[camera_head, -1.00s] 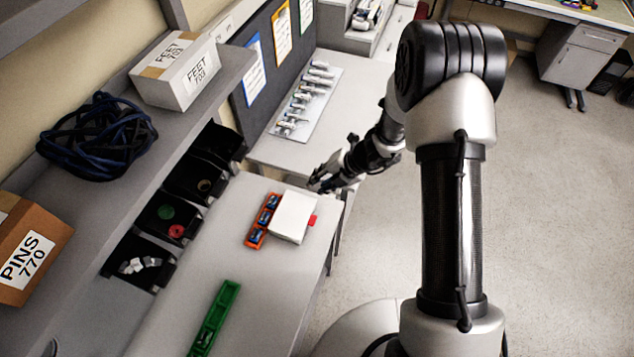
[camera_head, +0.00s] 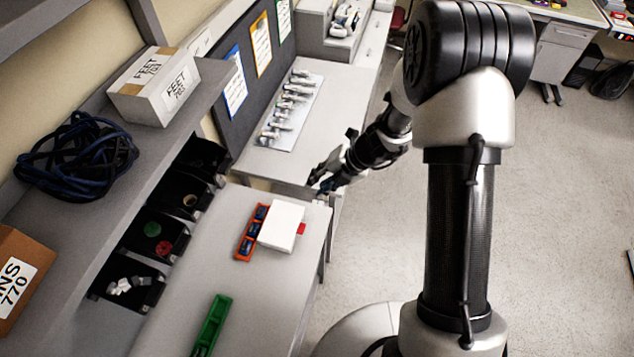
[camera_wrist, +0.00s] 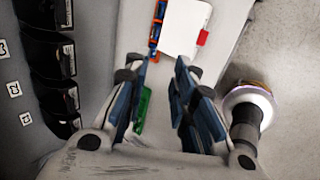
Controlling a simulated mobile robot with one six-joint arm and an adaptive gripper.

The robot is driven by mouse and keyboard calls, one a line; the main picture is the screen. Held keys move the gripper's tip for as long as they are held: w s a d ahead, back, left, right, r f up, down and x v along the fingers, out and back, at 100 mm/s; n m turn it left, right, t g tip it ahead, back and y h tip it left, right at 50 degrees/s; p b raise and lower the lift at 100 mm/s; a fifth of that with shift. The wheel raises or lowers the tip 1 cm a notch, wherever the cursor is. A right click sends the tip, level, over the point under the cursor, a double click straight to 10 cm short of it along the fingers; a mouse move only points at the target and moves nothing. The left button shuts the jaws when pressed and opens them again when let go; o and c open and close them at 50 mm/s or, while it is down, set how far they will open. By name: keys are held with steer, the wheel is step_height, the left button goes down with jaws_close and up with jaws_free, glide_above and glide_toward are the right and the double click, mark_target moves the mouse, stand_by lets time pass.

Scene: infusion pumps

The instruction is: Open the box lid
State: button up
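A white box (camera_head: 281,225) with a flat white lid stands on the grey workbench (camera_head: 262,300), with a red tab (camera_head: 301,229) on its right side. The lid looks closed. It also shows near the top of the wrist view (camera_wrist: 184,27), with the red tab at its right edge. My gripper (camera_head: 318,180) is beyond the box in the head view, apart from it, over the bench's far end. In the wrist view my gripper (camera_wrist: 160,72) has its fingers spread, with nothing between them.
An orange tray (camera_head: 246,246) with blue parts lies against the box's left side. A green tray (camera_head: 211,325) lies nearer. Black bins (camera_head: 125,285) line the bench's left edge, under a shelf with a FEET box (camera_head: 155,88) and cables (camera_head: 75,160). Open floor lies right.

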steer(key=shift+r, duration=0.1)
stand_by(0.3)
steer(key=v, duration=1.2)
